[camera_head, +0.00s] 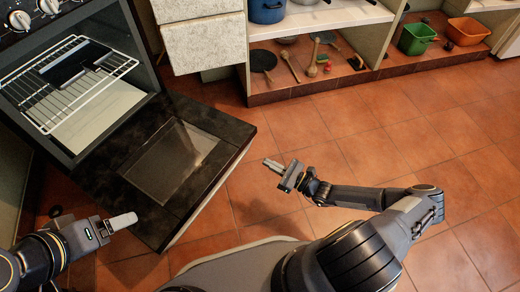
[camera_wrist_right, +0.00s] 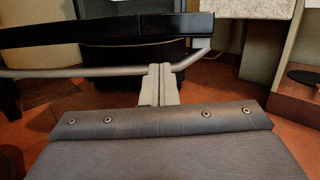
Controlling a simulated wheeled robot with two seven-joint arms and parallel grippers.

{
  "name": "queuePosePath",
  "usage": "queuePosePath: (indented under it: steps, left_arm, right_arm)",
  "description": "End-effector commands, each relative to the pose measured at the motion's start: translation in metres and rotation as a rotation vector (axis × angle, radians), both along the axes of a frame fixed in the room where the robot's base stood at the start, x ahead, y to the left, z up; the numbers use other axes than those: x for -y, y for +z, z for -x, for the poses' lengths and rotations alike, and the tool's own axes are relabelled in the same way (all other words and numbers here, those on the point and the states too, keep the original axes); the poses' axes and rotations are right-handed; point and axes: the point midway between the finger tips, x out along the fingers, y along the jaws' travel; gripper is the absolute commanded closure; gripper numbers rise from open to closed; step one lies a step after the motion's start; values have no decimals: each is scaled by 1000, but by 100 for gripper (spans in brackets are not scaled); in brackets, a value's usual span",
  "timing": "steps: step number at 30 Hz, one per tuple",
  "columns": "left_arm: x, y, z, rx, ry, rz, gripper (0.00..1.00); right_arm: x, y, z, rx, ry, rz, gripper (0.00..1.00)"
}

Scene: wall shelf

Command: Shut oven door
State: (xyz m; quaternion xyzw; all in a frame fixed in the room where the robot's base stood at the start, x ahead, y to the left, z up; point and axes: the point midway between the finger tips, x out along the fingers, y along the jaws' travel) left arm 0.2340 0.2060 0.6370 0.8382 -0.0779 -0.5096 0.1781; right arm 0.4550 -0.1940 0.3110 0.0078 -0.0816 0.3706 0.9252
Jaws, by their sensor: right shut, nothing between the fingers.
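The oven (camera_head: 70,75) stands at the left with its dark door (camera_head: 160,165) folded down and wide open. The door's edge (camera_wrist_right: 140,28) and grey handle bar (camera_wrist_right: 70,72) show in the right wrist view. My right gripper (camera_head: 272,164) is shut and empty, to the right of the door in the head view. Its fingertips (camera_wrist_right: 160,70) overlap the handle bar in the wrist view; I cannot tell if they touch it. My left gripper (camera_head: 125,221) is by the door's lower left edge; its finger opening is not clear.
A wire rack (camera_head: 65,85) sits inside the oven. White drawers (camera_head: 203,40) stand right of it. A low shelf (camera_head: 310,85) holds utensils, a green bin (camera_head: 416,40) and an orange bin (camera_head: 467,31). The tiled floor (camera_head: 400,140) on the right is clear.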

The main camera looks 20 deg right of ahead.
Motion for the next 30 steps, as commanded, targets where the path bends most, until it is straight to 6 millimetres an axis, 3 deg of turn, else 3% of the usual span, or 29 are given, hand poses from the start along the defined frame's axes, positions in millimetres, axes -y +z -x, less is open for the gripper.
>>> queuePosePath:
  steps: [6, 21, 30]
  left_arm:
    - [0, -2, 0, 0, 0, 0, 23]
    - [0, -26, 0, 0, 0, 0, 23]
    - [0, -28, 0, 0, 0, 0, 23]
  right_arm:
    - [-3, -6, -9, -17, -51, -51, 100]
    - [-56, 8, -68, -17, -46, -47, 100]
    - [-63, 12, -77, -18, -47, -45, 100]
